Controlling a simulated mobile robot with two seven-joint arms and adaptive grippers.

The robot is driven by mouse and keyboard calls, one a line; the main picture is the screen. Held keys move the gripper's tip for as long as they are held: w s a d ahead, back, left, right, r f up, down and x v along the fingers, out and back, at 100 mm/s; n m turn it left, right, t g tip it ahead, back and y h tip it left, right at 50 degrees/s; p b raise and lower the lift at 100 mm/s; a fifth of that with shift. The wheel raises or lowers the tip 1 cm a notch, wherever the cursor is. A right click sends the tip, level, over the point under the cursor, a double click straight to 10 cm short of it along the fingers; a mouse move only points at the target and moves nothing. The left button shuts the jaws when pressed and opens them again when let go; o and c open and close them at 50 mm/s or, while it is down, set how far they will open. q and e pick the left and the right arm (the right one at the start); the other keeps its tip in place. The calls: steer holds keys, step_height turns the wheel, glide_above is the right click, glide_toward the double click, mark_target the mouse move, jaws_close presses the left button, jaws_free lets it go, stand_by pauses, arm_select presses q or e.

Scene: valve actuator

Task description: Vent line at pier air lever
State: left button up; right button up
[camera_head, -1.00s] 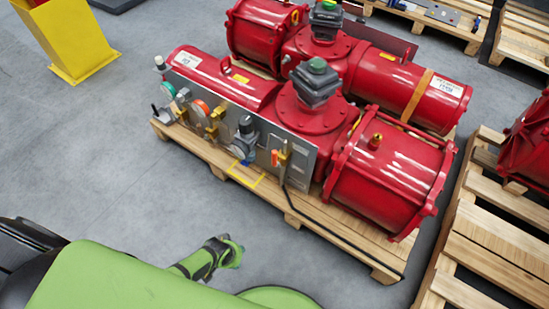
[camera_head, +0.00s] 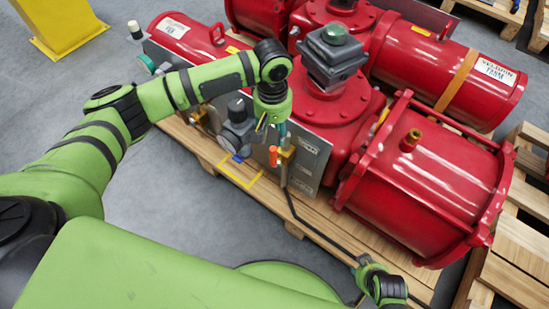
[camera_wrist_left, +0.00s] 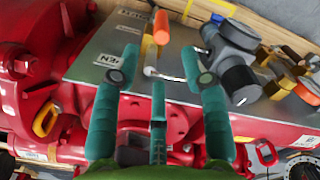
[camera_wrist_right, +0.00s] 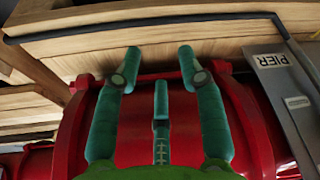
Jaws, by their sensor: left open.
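The orange lever (camera_head: 274,156) sits by a brass valve (camera_head: 287,155) at the right end of a grey panel on the front red actuator. In the left wrist view the orange lever (camera_wrist_left: 161,27) shows just beyond my fingertips. My left gripper (camera_head: 277,130) hangs just above this valve in the head view. Its teal fingers are open (camera_wrist_left: 160,52), and no hold on the lever shows. My right gripper (camera_wrist_right: 158,52) is open and empty in its wrist view, over the red cylinder (camera_wrist_right: 155,125). A "PIER" plate (camera_wrist_right: 275,60) shows at its right.
A dark regulator (camera_head: 238,128) stands on the panel left of the lever, close to my left gripper. A black hose (camera_head: 325,235) runs down over the wooden pallet (camera_head: 300,222). A second red actuator (camera_head: 450,70) lies behind. Grey floor (camera_head: 180,235) is free at the front left.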

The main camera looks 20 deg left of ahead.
arm_select(q)
steer(key=b, duration=0.4)
glide_above(273, 157)
steer(key=w, duration=0.1)
step_height(273, 157, down, 5)
steer(key=shift+a+r, duration=0.15)
steer(key=shift+f+b, duration=0.8)
steer(key=shift+b, duration=0.2)
arm_select(e)
steer(key=w+r+v, duration=0.1)
steer(key=w+v, duration=0.1)
steer(key=v, duration=1.1)
arm_select(q)
steer(key=shift+f, duration=0.2)
step_height(273, 157, down, 4)
steer(key=shift+r+b, duration=0.15)
steer(key=shift+b, duration=0.7)
step_height(273, 157, down, 3)
steer(key=shift+r+b, duration=0.2)
steer(key=shift+b, duration=0.3)
steer(key=shift+f, duration=0.1)
arm_select(e)
steer(key=w+a+r+t+y, duration=0.2)
steer(key=w+a+r+t, duration=0.3)
steer(key=w+r+t, duration=0.3)
steer(key=w+r, duration=0.1)
steer(key=w, duration=0.3)
steer(key=shift+a+n, duration=0.3)
steer(key=shift+n, duration=0.1)
steer(key=shift+w, duration=0.1)
